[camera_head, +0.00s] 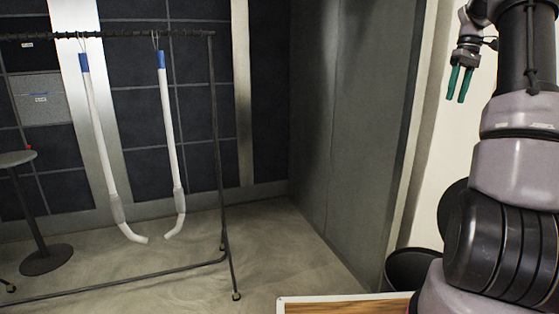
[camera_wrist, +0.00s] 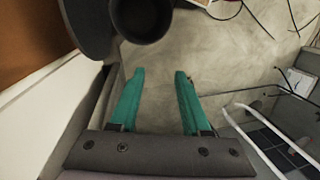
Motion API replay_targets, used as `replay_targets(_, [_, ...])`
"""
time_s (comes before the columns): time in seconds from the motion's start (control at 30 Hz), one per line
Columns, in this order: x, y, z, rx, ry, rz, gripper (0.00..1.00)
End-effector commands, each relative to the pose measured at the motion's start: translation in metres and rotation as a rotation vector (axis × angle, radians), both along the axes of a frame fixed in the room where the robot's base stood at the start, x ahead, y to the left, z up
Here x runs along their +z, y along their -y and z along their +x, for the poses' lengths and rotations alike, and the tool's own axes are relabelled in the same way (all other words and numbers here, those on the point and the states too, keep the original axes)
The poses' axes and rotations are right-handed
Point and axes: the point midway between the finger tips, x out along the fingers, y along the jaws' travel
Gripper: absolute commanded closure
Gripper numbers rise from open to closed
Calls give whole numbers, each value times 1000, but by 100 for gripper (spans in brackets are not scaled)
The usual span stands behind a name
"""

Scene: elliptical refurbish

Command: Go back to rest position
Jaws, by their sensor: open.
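My gripper (camera_head: 460,84) is at the upper right in the head view, with its green fingers pointing down. In the wrist view my gripper (camera_wrist: 159,90) has its two green fingers well apart, with bare floor seen between them. It is open and empty. It hangs in the air in front of a pale wall, touching nothing that I can see. My arm fills the right side of the head view.
A dark rack (camera_head: 215,130) holds two white tubes with blue tops, the left tube (camera_head: 97,130) and the right tube (camera_head: 168,120). A round table (camera_head: 45,260) stands far left. A wooden-topped surface (camera_head: 340,305) is at the bottom. Floor (camera_head: 290,250) between is clear.

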Motion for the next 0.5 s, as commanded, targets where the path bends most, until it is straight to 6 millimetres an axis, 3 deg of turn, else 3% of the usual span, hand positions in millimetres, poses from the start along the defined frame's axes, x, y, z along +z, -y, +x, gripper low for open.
replay_targets(0.03, [14,-22,-8,-10,24,-19,53])
replay_targets(0.2, [42,-84,-37,-78,110,-65,53])
replay_targets(0.5, [62,-183,-109,-228,287,-77,53])
